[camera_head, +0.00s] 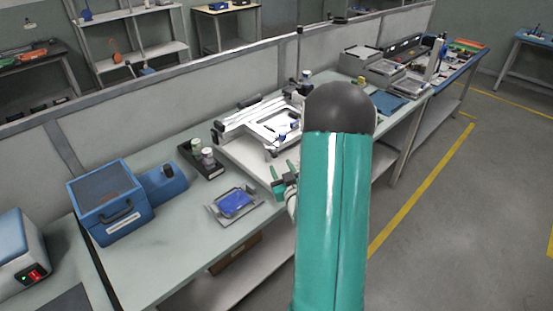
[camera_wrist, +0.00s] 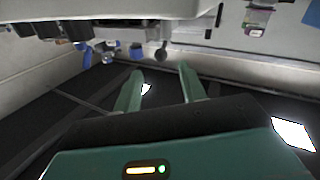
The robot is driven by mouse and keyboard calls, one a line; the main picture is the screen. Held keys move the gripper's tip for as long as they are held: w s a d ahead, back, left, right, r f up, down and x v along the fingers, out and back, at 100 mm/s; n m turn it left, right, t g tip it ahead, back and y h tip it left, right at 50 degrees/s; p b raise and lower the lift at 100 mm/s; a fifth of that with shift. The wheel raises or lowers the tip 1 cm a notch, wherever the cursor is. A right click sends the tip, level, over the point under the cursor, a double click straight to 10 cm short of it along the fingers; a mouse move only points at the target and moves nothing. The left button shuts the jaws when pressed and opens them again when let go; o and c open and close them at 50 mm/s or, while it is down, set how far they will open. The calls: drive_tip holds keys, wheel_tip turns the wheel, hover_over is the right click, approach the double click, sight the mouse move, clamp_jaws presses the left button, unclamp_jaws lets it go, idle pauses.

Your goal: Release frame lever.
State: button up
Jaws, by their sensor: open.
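A white frame fixture (camera_head: 262,128) with rails and a raised frame sits on the bench, left of my arm in the head view. My gripper (camera_head: 282,172) is in front of its near edge, with green fingers apart and nothing between them. In the wrist view my gripper (camera_wrist: 160,68) is open and empty. A small grey round-ended part (camera_wrist: 162,53), possibly the frame lever, hangs just beyond and between the fingertips, apparently apart from them. I cannot tell for certain which part is the lever. My arm hides the bench area to the right of the fixture.
A blue box (camera_head: 110,203), a dark tray with small jars (camera_head: 207,155) and a metal tray with a blue item (camera_head: 235,203) stand left on the bench. A low partition (camera_head: 180,88) runs behind. Other equipment (camera_head: 375,65) stands at the far right.

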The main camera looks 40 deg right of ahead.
sight(276, 157)
drive_tip(key=x, duration=0.6)
clamp_jaws()
